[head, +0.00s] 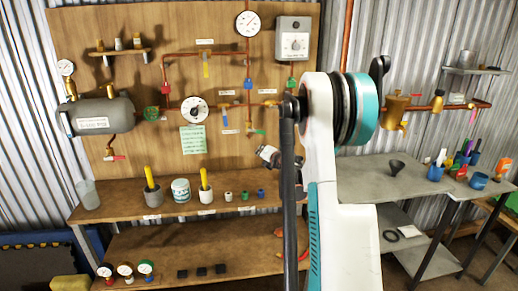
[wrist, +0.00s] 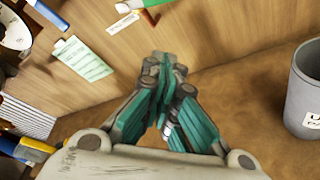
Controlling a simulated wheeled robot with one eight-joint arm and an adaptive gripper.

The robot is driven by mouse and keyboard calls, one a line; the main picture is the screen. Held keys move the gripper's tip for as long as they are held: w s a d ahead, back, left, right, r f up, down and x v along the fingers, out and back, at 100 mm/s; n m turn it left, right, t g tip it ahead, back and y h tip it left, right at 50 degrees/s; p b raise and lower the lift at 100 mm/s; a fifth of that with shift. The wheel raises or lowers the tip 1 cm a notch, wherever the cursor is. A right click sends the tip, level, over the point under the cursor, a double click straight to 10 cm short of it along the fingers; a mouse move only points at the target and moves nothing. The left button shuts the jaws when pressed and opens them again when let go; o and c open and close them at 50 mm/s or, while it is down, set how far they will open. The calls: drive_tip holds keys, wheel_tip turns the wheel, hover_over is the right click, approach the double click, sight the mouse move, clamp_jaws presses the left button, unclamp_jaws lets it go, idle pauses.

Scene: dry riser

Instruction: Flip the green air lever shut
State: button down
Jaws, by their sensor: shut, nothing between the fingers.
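In the head view, a small green handle-like part (head: 292,84) sits on the copper pipe below the grey gauge box; I cannot tell its angle. A round green fitting (head: 151,113) is on the pipe beside the tank. Which of these is the air lever is unclear. My gripper (wrist: 163,65) is shut and empty, its fingertips together in front of the wooden board, apart from the green part. In the head view, my arm hides much of the gripper and part of the board.
Other levers are close by, including a yellow one (head: 205,68) and a blue one (head: 224,118). A green sheet (wrist: 82,57) is on the board. A grey cup (wrist: 305,92) stands at the wrist view's right. The wooden bench (head: 130,213) holds cups and small fittings.

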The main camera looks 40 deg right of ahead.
drive_tip(key=shift+v, duration=1)
drive_tip(key=shift+w, duration=0.1)
